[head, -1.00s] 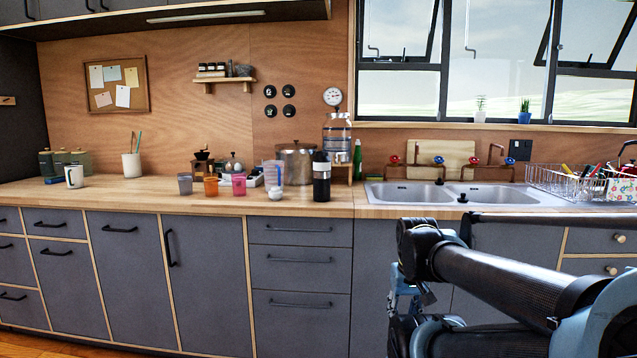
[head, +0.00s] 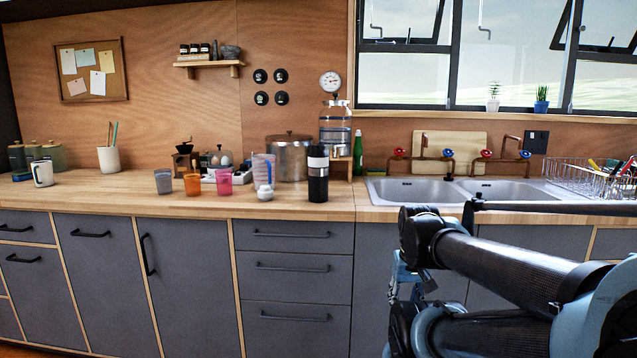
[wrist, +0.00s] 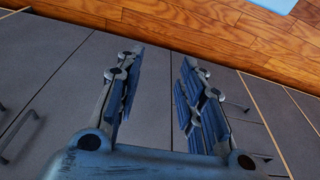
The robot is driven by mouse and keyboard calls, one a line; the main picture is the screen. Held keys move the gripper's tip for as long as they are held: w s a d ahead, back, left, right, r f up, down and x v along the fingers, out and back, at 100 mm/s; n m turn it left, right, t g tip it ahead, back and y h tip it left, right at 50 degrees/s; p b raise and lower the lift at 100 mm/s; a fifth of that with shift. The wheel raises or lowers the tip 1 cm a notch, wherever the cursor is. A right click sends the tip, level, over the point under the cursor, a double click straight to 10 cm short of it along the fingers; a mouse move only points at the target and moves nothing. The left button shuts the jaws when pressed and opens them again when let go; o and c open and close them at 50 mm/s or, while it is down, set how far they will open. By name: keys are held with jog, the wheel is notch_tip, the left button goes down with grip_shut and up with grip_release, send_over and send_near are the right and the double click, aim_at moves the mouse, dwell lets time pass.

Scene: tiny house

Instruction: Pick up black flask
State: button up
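The black flask (head: 317,174) stands upright near the front edge of the wooden counter, left of the sink, in the head view. Behind the fingers are grey cabinet fronts and the wooden floor. In the head view my gripper is low at the right, in front of the cabinets, partly hidden by my arm. It is below and to the right of the flask, well apart from it.
Close left of the flask are a small white object (head: 265,193), a clear measuring cup (head: 263,170) and a pink cup (head: 224,182). A metal pot (head: 290,158) and a glass dispenser (head: 336,130) stand behind it. The double sink (head: 415,190) is to the right.

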jog(key=o, duration=0.6)
notch_tip(320, 180, up, 2)
jog(key=shift+a+r, duration=0.15)
jog(key=shift+r, duration=0.1)
jog(key=shift+o, duration=0.2)
notch_tip(320, 180, up, 41)
jog(key=n+t+y, duration=0.1)
jog(key=n+t, duration=0.1)
jog(key=n, duration=0.1)
send_over(319, 151)
jog(key=s+d, duration=0.1)
jog(key=s, duration=0.2)
jog(key=x, duration=1.1)
jog(key=shift+w+a+f, duration=0.15)
jog(key=shift+w+f, duration=0.1)
jog(key=shift+w, duration=0.1)
jog(key=shift+w+x, duration=0.15)
jog(key=shift+x, duration=1.15)
jog(key=shift+w+x, duration=0.15)
jog(key=shift+x, duration=1.15)
